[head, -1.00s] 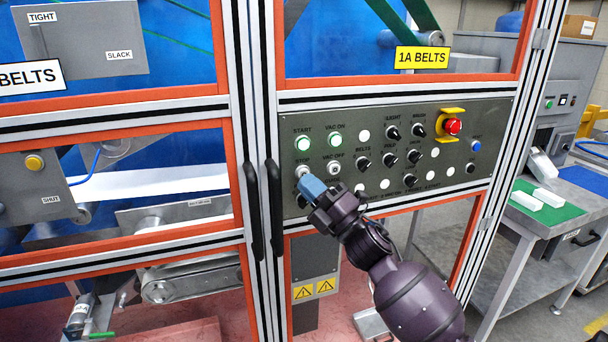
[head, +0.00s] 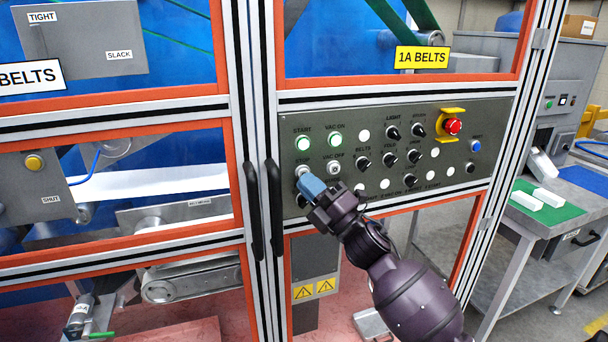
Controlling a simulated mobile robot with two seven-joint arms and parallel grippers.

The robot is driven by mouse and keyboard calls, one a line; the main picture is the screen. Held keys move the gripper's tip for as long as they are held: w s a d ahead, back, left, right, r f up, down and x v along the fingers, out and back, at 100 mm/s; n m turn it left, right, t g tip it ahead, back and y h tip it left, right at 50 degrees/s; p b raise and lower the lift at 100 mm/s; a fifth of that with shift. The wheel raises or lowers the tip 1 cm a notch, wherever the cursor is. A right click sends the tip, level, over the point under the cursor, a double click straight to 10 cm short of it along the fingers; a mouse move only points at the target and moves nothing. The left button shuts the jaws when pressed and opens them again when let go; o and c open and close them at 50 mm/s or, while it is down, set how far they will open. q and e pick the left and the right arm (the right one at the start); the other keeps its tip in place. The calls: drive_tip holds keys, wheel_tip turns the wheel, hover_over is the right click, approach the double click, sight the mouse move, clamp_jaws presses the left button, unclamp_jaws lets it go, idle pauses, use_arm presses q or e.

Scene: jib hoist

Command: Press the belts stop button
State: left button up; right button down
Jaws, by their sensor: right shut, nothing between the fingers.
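The control panel (head: 450,150) is a dark grey plate with labelled buttons and knobs on the machine's front frame. The stop button (head: 302,170), pale and round, sits at the panel's left side, under the green-lit start button (head: 303,143). My right gripper (head: 307,181) is shut and empty, and its blue fingertips are at the lower edge of the stop button, covering part of it. I cannot tell whether the tips touch it or whether it is pushed in. My left gripper is not in view.
A VAC OFF button (head: 334,167) sits just right of the fingertips. A red emergency button (head: 453,126) with a yellow guard is at the panel's upper right. Black door handles (head: 275,208) stand upright left of the panel. A workbench (head: 570,225) is at the right.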

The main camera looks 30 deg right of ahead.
drive_tip(key=shift+w+d, duration=0.1)
drive_tip(key=shift+w, duration=0.2)
drive_tip(key=shift+w+d, duration=0.1)
drive_tip(key=shift+w, duration=0.3)
idle(0.8)
drive_tip(key=shift+s, duration=0.1)
idle(0.3)
drive_tip(key=shift+s+a, duration=0.2)
drive_tip(key=shift+s, duration=0.55)
drive_tip(key=s, duration=0.2)
drive_tip(key=s+a+p, duration=0.1)
drive_tip(key=s, duration=0.1)
drive_tip(key=shift+s+a, duration=0.1)
drive_tip(key=shift+s, duration=0.3)
